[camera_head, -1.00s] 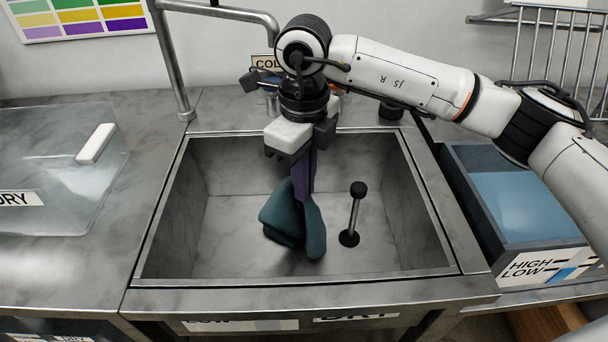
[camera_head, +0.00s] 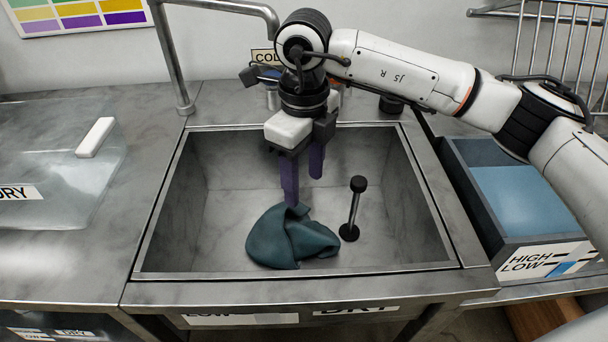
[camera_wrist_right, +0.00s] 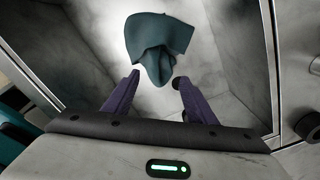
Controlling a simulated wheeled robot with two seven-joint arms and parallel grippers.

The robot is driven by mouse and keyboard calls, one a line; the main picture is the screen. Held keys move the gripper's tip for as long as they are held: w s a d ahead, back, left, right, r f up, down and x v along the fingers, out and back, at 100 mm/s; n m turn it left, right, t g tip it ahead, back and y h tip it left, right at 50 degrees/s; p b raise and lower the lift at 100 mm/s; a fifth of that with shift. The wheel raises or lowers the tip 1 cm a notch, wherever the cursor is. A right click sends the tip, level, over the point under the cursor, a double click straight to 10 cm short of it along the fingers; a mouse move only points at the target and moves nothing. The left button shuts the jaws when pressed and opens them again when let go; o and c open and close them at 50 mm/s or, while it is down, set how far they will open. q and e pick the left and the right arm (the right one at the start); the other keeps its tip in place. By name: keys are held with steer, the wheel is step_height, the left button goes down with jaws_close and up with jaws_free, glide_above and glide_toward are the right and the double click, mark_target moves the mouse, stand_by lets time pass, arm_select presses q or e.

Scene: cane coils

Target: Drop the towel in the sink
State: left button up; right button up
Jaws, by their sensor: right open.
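The dark teal towel (camera_head: 290,239) lies crumpled on the floor of the grey sink (camera_head: 232,178), toward the front and middle. My right gripper (camera_head: 303,190) is open and empty, its two purple fingers pointing down into the sink above and behind the towel. In the right wrist view the towel (camera_wrist_right: 157,45) lies beyond the open fingertips (camera_wrist_right: 156,78), apart from them. My left gripper is not in view.
A black-knobbed upright plug rod (camera_head: 354,210) stands in the sink right of the towel. A bent metal faucet pipe (camera_head: 172,60) rises behind the sink. A tub of blue liquid (camera_head: 480,215) stands right, a clear lidded box (camera_head: 60,180) left.

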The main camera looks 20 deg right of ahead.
steer(key=o, duration=0.5)
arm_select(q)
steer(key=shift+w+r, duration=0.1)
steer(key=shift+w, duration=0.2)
arm_select(e)
steer(key=shift+o, duration=0.2)
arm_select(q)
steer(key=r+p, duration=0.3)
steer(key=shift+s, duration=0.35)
arm_select(e)
step_height(320, 180, up, 6)
steer(key=shift+f, duration=0.25)
